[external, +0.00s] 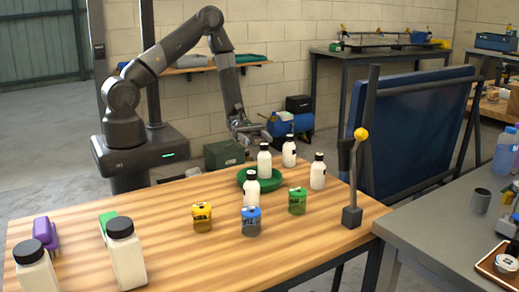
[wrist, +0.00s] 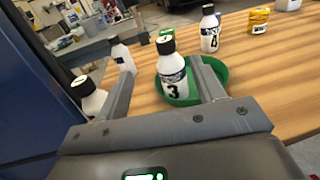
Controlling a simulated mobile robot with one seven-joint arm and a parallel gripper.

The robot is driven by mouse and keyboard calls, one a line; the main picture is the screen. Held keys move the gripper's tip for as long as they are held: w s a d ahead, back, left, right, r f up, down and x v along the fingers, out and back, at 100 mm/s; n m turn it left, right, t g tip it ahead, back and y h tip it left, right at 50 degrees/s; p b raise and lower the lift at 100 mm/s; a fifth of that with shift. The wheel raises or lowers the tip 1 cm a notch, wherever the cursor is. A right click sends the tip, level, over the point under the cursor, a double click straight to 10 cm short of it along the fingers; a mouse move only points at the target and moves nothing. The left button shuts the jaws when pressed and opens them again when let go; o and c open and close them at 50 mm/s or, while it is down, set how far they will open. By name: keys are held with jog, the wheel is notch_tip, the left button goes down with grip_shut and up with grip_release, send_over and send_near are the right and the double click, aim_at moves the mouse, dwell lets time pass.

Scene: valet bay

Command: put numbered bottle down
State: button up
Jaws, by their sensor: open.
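A white bottle (wrist: 172,88) with a black cap and the number 3 stands upright in a round green dish (wrist: 222,86). In the external view this bottle (external: 264,160) and the dish (external: 241,178) are near the far edge of the wooden table. My gripper (wrist: 165,62) is open, its fingers to either side of the bottle in the wrist view; contact cannot be made out. In the external view my gripper (external: 258,130) is behind and above the dish. A bottle numbered 4 (wrist: 210,35) stands outside the dish; it also shows in the external view (external: 251,189).
Two more white bottles (external: 289,151) (external: 317,172) stand right of the dish. Yellow (external: 202,218), blue (external: 251,222) and green (external: 297,201) containers stand nearer. A post with a yellow knob (external: 352,190) is at the right edge. The table's left front is mostly clear between larger bottles and containers.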

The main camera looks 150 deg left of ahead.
jog(key=w+d+r+m+g+h, duration=0.2)
jog(key=d+r+m+g, duration=0.35)
jog(key=d, duration=0.35)
jog(key=w+d+r+m+g+h, duration=0.1)
jog(key=d+r+m+g+h, duration=0.1)
jog(key=d+r+m+g, duration=0.4)
jog(key=w+d+r+m+g+h, duration=0.25)
jog(key=d+m, duration=0.45)
jog(key=d, duration=0.4)
jog(key=s+d+r+m+t+y, duration=0.1)
jog(key=s+d+r+m+y, duration=0.8)
jog(key=d+r+m, duration=0.3)
jog(key=r+m, duration=0.1)
jog(key=m, duration=0.2)
jog(key=shift+s+d+r+m+t, duration=0.25)
jog(key=shift+s+d+m+t, duration=0.1)
jog(key=shift+t, duration=0.05)
jog(key=c, duration=0.3)
